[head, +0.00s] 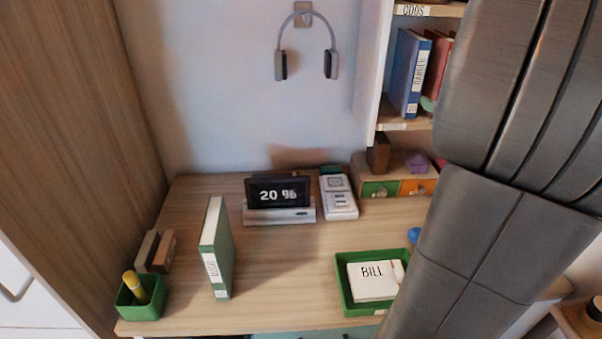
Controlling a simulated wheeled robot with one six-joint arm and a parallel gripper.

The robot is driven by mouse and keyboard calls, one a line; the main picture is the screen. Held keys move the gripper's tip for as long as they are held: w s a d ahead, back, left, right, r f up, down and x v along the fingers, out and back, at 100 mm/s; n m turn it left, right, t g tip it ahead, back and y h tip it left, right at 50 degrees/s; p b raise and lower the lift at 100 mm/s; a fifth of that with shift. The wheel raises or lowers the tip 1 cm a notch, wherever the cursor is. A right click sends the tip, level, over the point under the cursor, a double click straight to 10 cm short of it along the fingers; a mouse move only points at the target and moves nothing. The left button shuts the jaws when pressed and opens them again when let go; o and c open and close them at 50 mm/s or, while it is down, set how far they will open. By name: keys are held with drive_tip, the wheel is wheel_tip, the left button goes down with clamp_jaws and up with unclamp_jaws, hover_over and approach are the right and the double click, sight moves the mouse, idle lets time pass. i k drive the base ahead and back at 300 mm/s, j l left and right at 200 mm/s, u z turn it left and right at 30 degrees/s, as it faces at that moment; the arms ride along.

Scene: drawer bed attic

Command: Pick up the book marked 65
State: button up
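A green book (223,260) stands upright on the wooden desk (290,288), left of centre. The white label on its spine is too small and tilted to read surely. A blue book (400,75) and a red book (436,68) stand on the shelf at the upper right. The blue book's label seems to hold a word, and the red one is partly hidden by my arm. I cannot make out a 65 on any book. My grey arm covers the right side of the view. My gripper is out of view.
A green tray (343,296) with a "BILL" block (370,281) lies at the desk's front. A clock (279,192), a small white device (338,197) and a drawer box (384,178) stand at the back. A green cup (140,308) is front left. The desk right of the green book is clear.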

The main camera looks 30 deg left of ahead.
sight(216, 246)
drive_tip(key=k+j+u, duration=0.15)
drive_tip(key=j, duration=0.3)
drive_tip(key=k+j+u, duration=0.2)
drive_tip(key=j, duration=0.25)
drive_tip(key=k+j+u, duration=0.15)
drive_tip(key=j, duration=0.35)
drive_tip(key=k+j+u, duration=0.2)
drive_tip(key=j, duration=0.35)
drive_tip(key=j+u, duration=0.15)
drive_tip(key=j, duration=0.35)
